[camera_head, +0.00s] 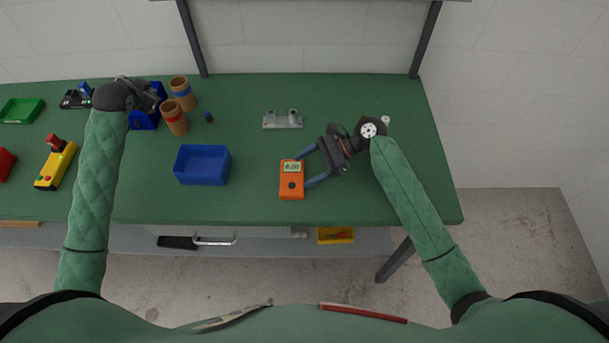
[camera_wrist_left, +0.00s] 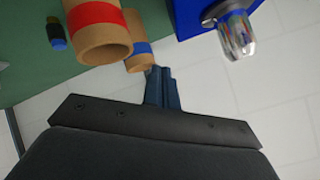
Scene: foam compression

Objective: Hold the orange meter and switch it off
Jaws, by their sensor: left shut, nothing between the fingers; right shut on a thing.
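The orange meter (camera_head: 291,190) lies on the green table, right of centre in the head view, with a pale display at its top and a dark round dial below. My right gripper (camera_head: 306,168) is at the meter from the right, one blue finger near its top edge and the other near its lower right side, shut on it. My left gripper (camera_head: 158,92) is at the back left, far from the meter, above the brown tubes and blue block area. In the left wrist view its fingers (camera_wrist_left: 162,88) are together and empty.
A blue bin (camera_head: 202,165) stands left of the meter. Brown tubes with a red band (camera_wrist_left: 96,28) and a blue band (camera_wrist_left: 139,55) stand near my left gripper. A grey metal bracket (camera_head: 283,120) lies behind the meter. A yellow box with a red knob (camera_head: 56,164) is at the left.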

